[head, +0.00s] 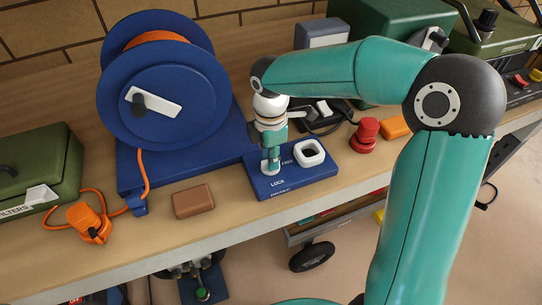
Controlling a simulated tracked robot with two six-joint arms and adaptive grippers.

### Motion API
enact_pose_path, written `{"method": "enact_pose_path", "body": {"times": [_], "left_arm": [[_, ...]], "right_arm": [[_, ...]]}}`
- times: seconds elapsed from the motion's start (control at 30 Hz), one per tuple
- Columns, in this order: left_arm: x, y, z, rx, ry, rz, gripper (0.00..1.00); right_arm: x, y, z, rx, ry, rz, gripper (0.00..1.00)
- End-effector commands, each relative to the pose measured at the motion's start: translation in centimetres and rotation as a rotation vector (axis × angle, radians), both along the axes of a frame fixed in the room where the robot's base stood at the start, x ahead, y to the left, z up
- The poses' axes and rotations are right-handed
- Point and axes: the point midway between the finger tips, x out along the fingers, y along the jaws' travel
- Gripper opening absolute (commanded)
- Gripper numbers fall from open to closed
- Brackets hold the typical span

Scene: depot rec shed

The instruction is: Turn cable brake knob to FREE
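The blue brake base (322,171) sits on the bench in front of the cable reel (160,92). A white rounded ring (309,153) with a dark centre stands on the base to the right of the gripper. My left gripper is not in view.
A brown block (193,201) lies left of the base. An orange plug (88,222) with its cable lies farther left by a green case (37,172). A red knob-like piece (365,136) and an orange block (395,127) stand right. The bench's front edge is near.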

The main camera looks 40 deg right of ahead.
Motion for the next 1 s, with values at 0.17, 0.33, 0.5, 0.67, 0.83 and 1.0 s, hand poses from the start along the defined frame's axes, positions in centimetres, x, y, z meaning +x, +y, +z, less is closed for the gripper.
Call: {"method": "enact_pose_path", "body": {"times": [0.17, 0.33, 0.5, 0.67, 0.83, 1.0], "left_arm": [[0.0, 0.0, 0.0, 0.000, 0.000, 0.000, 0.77], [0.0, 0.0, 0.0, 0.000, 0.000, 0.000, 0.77], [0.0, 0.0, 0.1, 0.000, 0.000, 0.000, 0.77], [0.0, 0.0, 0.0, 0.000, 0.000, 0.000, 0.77], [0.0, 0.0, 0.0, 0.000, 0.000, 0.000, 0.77], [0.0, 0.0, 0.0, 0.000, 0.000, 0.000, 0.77]], "right_arm": [[-0.1, 0.0, -0.1, 0.001, 0.003, -0.001, 0.41], [-0.1, 0.1, -0.1, 0.001, 0.004, -0.001, 0.41], [0.0, 0.1, 0.8, 0.001, 0.002, -0.002, 0.41], [0.0, 0.1, 3.2, 0.002, -0.001, -0.002, 0.41], [0.0, 0.1, 6.6, 0.002, -0.001, -0.001, 0.41], [0.0, 0.1, 9.7, 0.002, 0.000, -0.001, 0.41]]}}
